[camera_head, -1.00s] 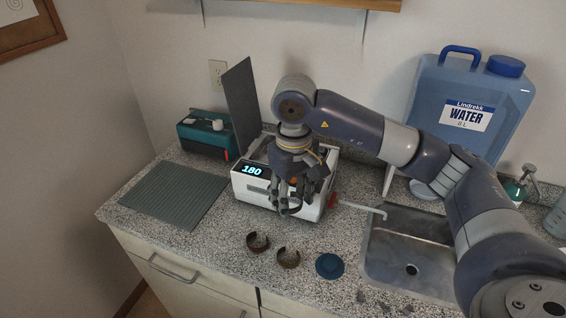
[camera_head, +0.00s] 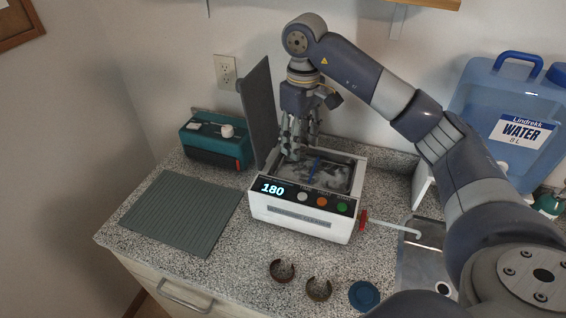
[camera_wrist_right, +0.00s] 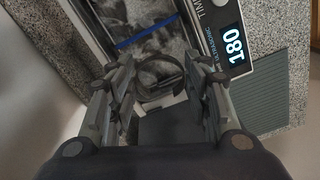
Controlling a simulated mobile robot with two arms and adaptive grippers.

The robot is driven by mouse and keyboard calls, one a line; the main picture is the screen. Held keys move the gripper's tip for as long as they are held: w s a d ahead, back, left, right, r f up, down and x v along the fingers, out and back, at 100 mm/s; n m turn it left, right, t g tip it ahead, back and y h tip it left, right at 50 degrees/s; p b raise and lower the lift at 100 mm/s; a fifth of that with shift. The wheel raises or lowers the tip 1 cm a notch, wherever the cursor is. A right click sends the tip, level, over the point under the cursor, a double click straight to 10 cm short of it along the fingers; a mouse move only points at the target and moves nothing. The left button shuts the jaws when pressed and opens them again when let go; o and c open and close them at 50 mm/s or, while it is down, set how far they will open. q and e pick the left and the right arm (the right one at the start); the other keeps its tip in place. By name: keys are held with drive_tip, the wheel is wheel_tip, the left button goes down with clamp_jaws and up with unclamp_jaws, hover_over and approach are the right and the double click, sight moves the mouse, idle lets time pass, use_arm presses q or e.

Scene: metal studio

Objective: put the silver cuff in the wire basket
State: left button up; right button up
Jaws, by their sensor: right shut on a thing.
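My right gripper (camera_head: 294,152) points down over the back left part of the open ultrasonic cleaner (camera_head: 300,222). In the wrist view it is shut on the cuff (camera_wrist_right: 160,70), an open dark grey metal ring between the fingertips. In the head view the fingers largely hide the cuff. The wire basket (camera_head: 332,176) appears to sit inside the cleaner's tank, with a blue bar across it (camera_wrist_right: 147,33); its mesh is hard to make out. The cuff is over or just inside the tank opening; its exact height cannot be told. My left gripper is not in view.
Two brownish cuffs (camera_head: 282,270) (camera_head: 318,289) and a blue round dish (camera_head: 364,295) lie in front of the cleaner. The raised lid (camera_head: 259,110) stands at its left.

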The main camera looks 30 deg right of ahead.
drive_tip(key=w+f, duration=0.1)
drive_tip(key=f, duration=0.1)
drive_tip(key=p, duration=0.2)
hover_over(297, 179)
wheel_tip(297, 179, down, 4)
drive_tip(key=shift+s+f, duration=0.1)
drive_tip(key=shift+s, duration=0.05)
drive_tip(key=shift+w+f+p, duration=0.2)
drive_tip(key=shift+f+p, duration=0.2)
drive_tip(key=shift+f, duration=1.6)
drive_tip(key=o, duration=0.7)
drive_tip(key=shift+r, duration=0.1)
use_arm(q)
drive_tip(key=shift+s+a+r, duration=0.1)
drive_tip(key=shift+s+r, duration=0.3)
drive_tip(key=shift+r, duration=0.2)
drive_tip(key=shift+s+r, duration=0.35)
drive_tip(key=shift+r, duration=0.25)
